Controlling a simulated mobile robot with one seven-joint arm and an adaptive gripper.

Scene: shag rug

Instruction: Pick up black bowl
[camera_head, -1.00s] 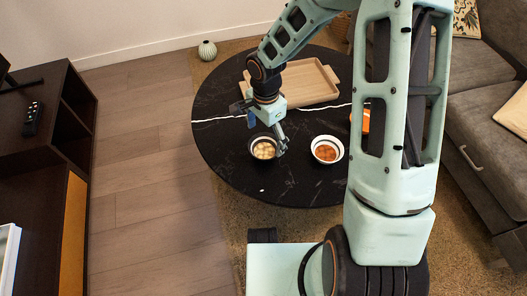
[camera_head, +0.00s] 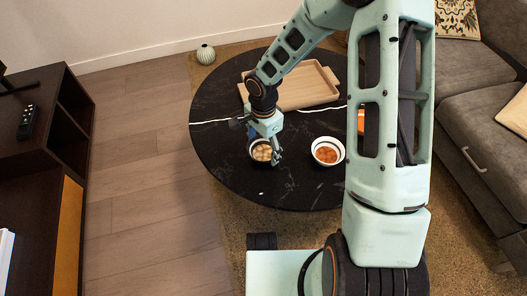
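The black bowl (camera_head: 254,158) stands on the round black table. Its inside is filled with pale round pieces. My gripper (camera_head: 273,152) is right over the bowl's back right side, pointing down. One finger shows at the bowl's right rim. The other finger is hidden or too small to make out, so I cannot tell how far apart the fingers are or whether they touch the bowl.
A white bowl with orange contents (camera_head: 327,151) stands to the right on the black table (camera_head: 290,189). A wooden tray (camera_head: 306,87) lies behind. An orange item (camera_head: 361,121) is partly hidden by my arm. The table's front is clear.

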